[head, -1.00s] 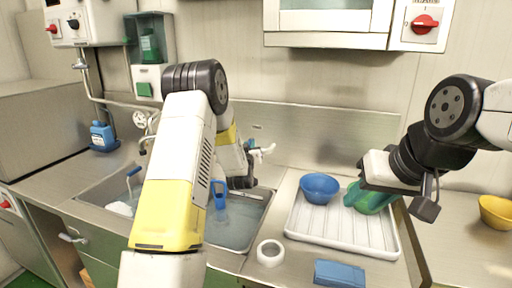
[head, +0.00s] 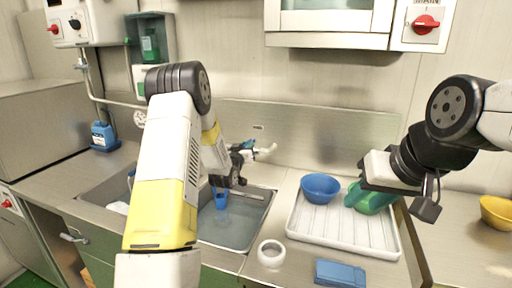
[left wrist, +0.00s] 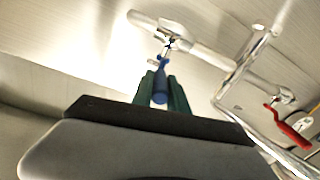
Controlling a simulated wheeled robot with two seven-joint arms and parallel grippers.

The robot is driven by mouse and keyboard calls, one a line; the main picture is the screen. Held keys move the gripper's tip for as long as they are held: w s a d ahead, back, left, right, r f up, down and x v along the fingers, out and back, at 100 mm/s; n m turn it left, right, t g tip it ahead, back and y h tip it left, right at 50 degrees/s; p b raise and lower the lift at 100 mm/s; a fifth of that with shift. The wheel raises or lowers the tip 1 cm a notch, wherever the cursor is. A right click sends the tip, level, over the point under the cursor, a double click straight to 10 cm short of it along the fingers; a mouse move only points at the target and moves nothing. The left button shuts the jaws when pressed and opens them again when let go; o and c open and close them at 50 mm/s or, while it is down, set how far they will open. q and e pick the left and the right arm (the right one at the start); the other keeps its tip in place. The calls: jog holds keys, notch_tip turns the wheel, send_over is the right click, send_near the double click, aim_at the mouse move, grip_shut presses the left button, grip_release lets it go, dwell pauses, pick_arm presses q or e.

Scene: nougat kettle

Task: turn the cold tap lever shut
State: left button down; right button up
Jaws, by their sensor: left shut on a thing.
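The cold tap's blue lever (left wrist: 160,88) stands between the dark green fingers of my left gripper (left wrist: 162,92) in the left wrist view. The gripper is shut on it. The lever joins the pale tap body (left wrist: 180,36) above it. In the head view my left gripper (head: 238,165) is at the back of the sink beside the tap (head: 264,152), and the arm hides part of the area. A red lever (left wrist: 288,125) hangs to the right in the wrist view. My right gripper (head: 405,190) is over the draining rack near a green item; its fingers are not clear.
The sink basin (head: 257,212) holds water and a blue cup (head: 221,200). A white draining rack (head: 330,240) carries a blue bowl (head: 321,187) and a green item (head: 368,199). A white ring (head: 270,253) and a blue block (head: 340,273) lie in front.

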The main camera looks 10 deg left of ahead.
pick_arm(q)
jog(key=shift+w+a+m+h, duration=0.1)
jog(key=shift+a+m+h, duration=0.3)
jog(key=shift+m+h, duration=0.3)
jog(key=c, duration=1.3)
grip_release()
jog(key=s+a, duration=0.1)
jog(key=s, duration=0.6)
jog(key=shift+s+a, duration=0.3)
jog(key=shift+s, duration=0.05)
